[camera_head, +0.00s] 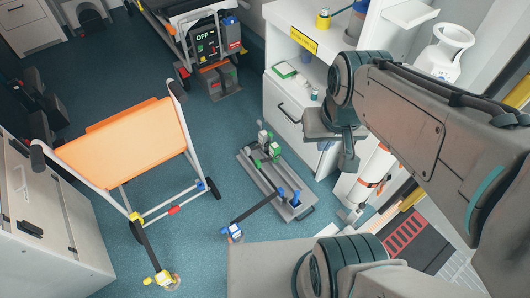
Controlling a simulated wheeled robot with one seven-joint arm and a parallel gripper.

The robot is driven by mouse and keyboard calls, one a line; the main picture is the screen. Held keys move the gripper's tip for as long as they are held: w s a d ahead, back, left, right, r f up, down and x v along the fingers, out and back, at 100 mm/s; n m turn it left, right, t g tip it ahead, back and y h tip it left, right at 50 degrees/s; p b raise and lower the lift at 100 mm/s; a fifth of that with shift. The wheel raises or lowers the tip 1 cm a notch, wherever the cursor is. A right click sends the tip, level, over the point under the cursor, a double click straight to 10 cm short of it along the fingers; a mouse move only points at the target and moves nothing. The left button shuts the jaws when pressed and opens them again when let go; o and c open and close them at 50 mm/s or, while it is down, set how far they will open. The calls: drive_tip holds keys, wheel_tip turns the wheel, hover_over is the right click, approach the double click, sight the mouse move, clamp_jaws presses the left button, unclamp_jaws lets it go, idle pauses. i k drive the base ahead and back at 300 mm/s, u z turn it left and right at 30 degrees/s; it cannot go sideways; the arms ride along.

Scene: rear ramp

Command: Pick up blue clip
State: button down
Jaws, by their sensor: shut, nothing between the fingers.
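A small blue clip (235,231) lies on the floor at the end of a dark strap (257,210). The strap runs from it up to a grey floor plate (246,163). More blue fittings (295,198) sit on the plate's near end, with green ones (273,150) at its far end. My gripper (348,166) points down right of the plate, in front of the white cabinet. Its fingers look shut with nothing between them. It is apart from the blue clip, which lies to its lower left in the picture.
An orange-seated trolley (126,145) stands at the left, with a yellow clip (161,279) on a strap below it. White cabinets (294,117) line the upper right. A white cylinder (368,172) stands right of my gripper. Blue floor is open around the strap.

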sight(280, 190)
drive_tip(key=u, duration=0.45)
drive_tip(key=k, duration=1.15)
drive_tip(key=u, duration=1.2)
drive_tip(key=i, duration=1)
drive_tip(key=z, duration=2)
